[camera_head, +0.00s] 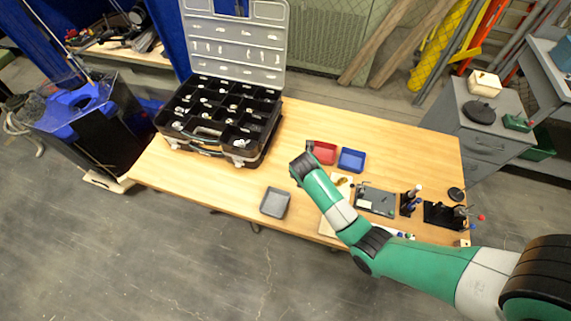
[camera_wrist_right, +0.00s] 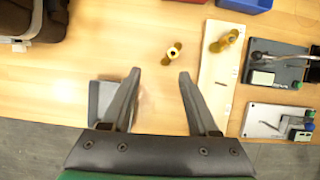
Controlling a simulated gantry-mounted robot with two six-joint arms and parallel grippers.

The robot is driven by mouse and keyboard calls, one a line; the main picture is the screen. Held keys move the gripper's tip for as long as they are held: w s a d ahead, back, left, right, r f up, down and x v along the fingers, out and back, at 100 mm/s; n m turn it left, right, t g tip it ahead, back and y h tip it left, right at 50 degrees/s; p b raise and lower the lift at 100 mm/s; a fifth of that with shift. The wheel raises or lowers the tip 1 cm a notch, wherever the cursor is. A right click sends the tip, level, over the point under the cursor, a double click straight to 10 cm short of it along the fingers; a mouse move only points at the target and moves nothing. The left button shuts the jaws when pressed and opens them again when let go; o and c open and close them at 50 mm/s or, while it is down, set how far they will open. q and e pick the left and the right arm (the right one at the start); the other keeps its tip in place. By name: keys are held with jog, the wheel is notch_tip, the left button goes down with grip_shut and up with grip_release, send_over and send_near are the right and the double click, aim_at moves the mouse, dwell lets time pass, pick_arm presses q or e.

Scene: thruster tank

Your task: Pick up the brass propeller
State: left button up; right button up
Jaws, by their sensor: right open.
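A small brass propeller (camera_wrist_right: 174,51) with a pale and dark hub lies on the bare wooden table in the right wrist view. A second brass piece (camera_wrist_right: 225,42) lies on a pale board (camera_wrist_right: 217,80) to its right; it also shows in the head view (camera_head: 342,182). My right gripper (camera_wrist_right: 160,76) is open and empty above the table, with the brass propeller just beyond its fingertips. In the head view my right arm hides the brass propeller on the table, and the fingers cannot be made out. My left gripper is not in view.
A grey tray (camera_head: 275,202) stands left of my right arm. Red (camera_head: 323,152) and blue (camera_head: 351,160) bins stand behind it. An open black organizer case (camera_head: 222,118) is at the back left. A dark fixture plate (camera_head: 375,202) with tools is at the right.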

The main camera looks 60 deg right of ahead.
jog(key=d+f+b, duration=0.1)
jog(key=s+d+f+b, duration=0.1)
jog(key=f, duration=0.1)
jog(key=d+f, duration=0.1)
jog(key=shift+s+d+f+b, duration=0.1)
jog(key=shift+s+f+b, duration=0.15)
jog(key=shift+s+b, duration=0.15)
jog(key=shift+w+d+f, duration=0.15)
jog(key=shift+f, duration=0.1)
jog(key=b+x, duration=0.1)
jog(key=x, duration=0.1)
jog(key=b+x, duration=0.2)
jog(key=x, duration=0.1)
jog(key=shift+f, duration=0.2)
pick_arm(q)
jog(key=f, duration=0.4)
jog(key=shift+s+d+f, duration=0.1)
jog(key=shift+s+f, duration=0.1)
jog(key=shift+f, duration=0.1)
pick_arm(e)
jog(key=shift+r, duration=0.1)
jog(key=shift+c, duration=0.3)
grip_shut()
